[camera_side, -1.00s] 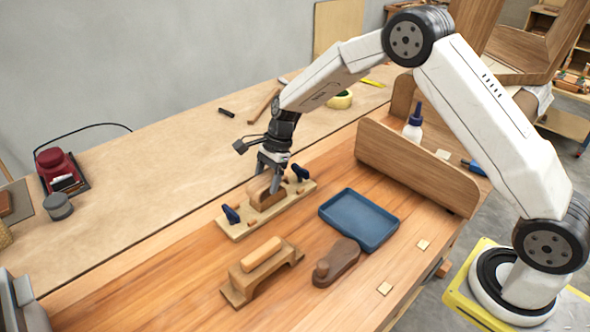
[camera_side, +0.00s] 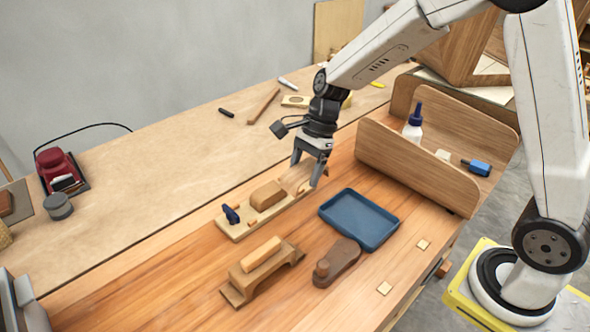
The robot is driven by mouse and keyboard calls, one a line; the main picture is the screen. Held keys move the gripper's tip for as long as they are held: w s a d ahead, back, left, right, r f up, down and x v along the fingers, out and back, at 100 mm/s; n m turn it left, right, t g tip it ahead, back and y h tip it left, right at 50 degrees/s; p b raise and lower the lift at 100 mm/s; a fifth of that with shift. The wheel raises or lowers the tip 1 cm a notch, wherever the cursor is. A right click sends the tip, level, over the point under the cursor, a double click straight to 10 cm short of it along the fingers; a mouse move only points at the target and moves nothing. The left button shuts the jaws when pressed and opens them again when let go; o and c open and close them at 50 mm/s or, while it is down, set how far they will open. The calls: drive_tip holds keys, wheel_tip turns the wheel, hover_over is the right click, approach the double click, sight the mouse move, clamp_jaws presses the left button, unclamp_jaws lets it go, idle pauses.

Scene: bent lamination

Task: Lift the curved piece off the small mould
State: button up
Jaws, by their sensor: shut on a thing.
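The small mould (camera_side: 267,194) is a rounded wooden block on a pale baseboard (camera_side: 236,231). My gripper (camera_side: 306,178) is above the right end of the baseboard, off to the right of the mould. Its fingers are spread around a pale wooden piece (camera_side: 294,178), which looks like the curved piece, held clear of the mould. The gripper and piece cover the baseboard's right end, so the second clamp there is hidden.
A blue tray (camera_side: 359,247) lies right of the mould. In front are another wooden form (camera_side: 262,268) and a dark brown wooden tool (camera_side: 337,263). A curved wooden trough (camera_side: 415,170) and a glue bottle (camera_side: 413,123) stand at the right.

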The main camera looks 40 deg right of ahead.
drive_tip(key=shift+s+d+r, duration=0.1)
drive_tip(key=shift+s+r, duration=0.2)
drive_tip(key=shift+s, duration=0.35)
drive_tip(key=shift+s+d+r, duration=0.1)
drive_tip(key=shift+s+r, duration=0.15)
drive_tip(key=shift+s, duration=0.4)
